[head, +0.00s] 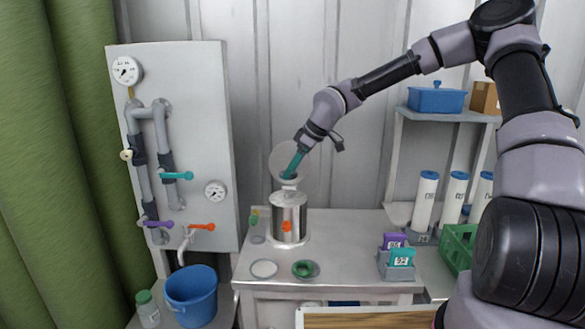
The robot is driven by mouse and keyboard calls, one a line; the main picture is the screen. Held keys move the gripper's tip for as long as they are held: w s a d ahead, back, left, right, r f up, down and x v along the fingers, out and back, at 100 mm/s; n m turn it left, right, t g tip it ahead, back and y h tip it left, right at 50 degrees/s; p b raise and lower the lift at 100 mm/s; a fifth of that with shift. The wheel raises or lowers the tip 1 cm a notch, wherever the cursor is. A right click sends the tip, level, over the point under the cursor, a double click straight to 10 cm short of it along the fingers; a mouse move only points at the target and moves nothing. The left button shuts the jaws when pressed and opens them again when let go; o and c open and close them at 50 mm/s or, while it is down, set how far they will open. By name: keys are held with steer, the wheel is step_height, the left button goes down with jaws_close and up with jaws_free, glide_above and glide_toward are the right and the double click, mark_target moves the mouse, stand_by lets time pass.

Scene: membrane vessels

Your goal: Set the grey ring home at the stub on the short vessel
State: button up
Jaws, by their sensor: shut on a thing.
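The short vessel (289,222) is a shiny metal cylinder on the table, with an orange knob on its front. A pale stub (289,187) rises from its top. My gripper (290,174) reaches down from the upper right, its teal fingers shut just above the stub. The grey ring (276,160) seems to be the pale, round thing at the fingers, large and tilted, with its rim behind and around them. The fingers partly hide it. I cannot tell whether it touches the stub.
A white round dish (264,269) and a green ring-shaped piece (305,269) lie at the table's front. A grey holder (397,268) with purple and teal packs stands right. Small bottles (256,226) stand close left of the vessel. A pipe panel (180,150) stands further left.

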mark_target(290, 192)
steer(key=shift+f, duration=3.25)
steer(key=shift+s+f, duration=0.1)
steer(key=shift+f, duration=0.15)
steer(key=o, duration=1.4)
steer(key=v, duration=1)
steer(key=shift+d+r, duration=0.1)
steer(key=shift+r, duration=0.3)
